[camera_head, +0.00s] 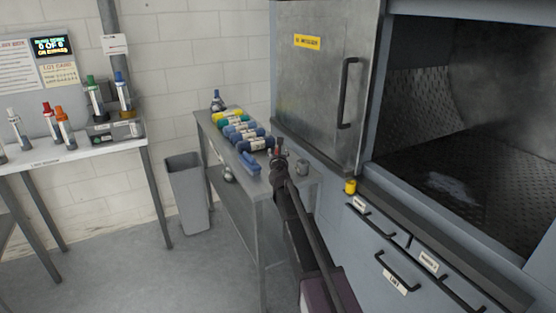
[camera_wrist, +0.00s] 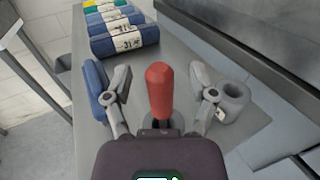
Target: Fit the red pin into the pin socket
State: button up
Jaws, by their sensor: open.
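The red pin (camera_wrist: 160,92) stands upright in the middle of the wrist view, with a dark grey round base partly showing below it. My gripper (camera_wrist: 160,78) is open, with one finger on each side of the pin and a visible gap to each. A grey ring-shaped block with a round hole (camera_wrist: 234,98), apparently the pin socket, stands on the bench just right of the right finger. Its hole looks empty. In the head view my gripper (camera_head: 279,158) is over the small bench, a bit of red shows at its tip, and the grey block (camera_head: 301,168) is to its right.
A blue object (camera_wrist: 94,88) lies close to the left finger. Labelled rolls (camera_wrist: 124,38) line the bench behind. The steel washer cabinet (camera_head: 318,80) with its open chamber stands right, a yellow knob (camera_head: 350,187) on its edge. A grey bin (camera_head: 187,190) stands left.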

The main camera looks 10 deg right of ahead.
dwell(0.5)
grip_shut()
jog(key=shift+r, duration=0.2)
notch_tip(320, 180, up, 10)
jog(key=p, duration=1)
jog(key=shift+f, duration=0.2)
dwell(0.7)
notch_tip(320, 180, up, 9)
jog(key=p, duration=0.9)
dwell(0.9)
jog(key=shift+a, duration=0.2)
dwell(0.4)
